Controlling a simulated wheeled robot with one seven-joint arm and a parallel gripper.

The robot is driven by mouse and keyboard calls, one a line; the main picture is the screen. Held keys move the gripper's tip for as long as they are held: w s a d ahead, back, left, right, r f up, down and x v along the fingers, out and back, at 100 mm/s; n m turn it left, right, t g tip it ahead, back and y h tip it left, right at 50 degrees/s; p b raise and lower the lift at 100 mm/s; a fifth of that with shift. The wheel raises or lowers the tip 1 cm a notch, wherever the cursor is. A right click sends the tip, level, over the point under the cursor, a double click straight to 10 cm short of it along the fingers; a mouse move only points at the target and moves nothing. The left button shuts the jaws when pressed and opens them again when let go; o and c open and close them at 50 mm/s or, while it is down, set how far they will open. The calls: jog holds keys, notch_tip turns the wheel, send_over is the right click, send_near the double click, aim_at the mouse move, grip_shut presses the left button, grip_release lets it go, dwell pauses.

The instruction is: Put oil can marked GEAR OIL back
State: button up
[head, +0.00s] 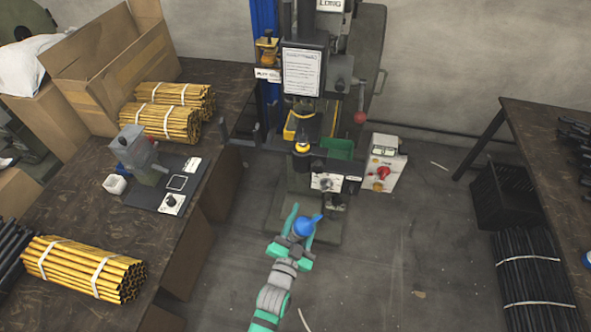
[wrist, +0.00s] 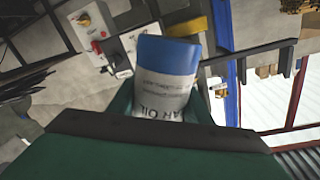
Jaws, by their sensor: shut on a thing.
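My gripper (head: 301,232) is shut on a blue oil can (head: 306,226), held in front of the press at the lower middle of the head view. In the wrist view the can (wrist: 167,75) has a blue band and a white label; the letters "AR OIL" show, and the rest of the word is hidden. The can's lower part is hidden by the gripper. The rivet press (head: 303,70) stands beyond my gripper, with a dark-and-yellow item (head: 302,146) at its front. A yellow item (head: 267,47) sits on a small labelled shelf (head: 267,74) at the press's left.
A left bench (head: 190,235) carries yellow rod bundles (head: 85,267), a cardboard box (head: 120,60) and a small grey machine (head: 137,155). A control box with a red knob (head: 384,165) is right of the press. A right table (head: 560,150) stands beside a black crate (head: 503,196). Floor between is mostly clear.

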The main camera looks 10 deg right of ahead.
jog(key=shift+n+g+h, duration=0.5)
jog(key=shift+n+h, duration=0.3)
jog(key=shift+n, duration=0.1)
jog(key=shift+s+d+r, duration=0.25)
jog(key=shift+d+r, duration=0.25)
jog(key=shift+d, duration=0.25)
jog(key=shift+s+d+r, duration=0.3)
jog(key=shift+d+r, duration=0.25)
jog(key=shift+d, duration=0.15)
jog(key=shift+s+d+r, duration=0.25)
jog(key=shift+d+r, duration=0.25)
jog(key=shift+d, duration=0.25)
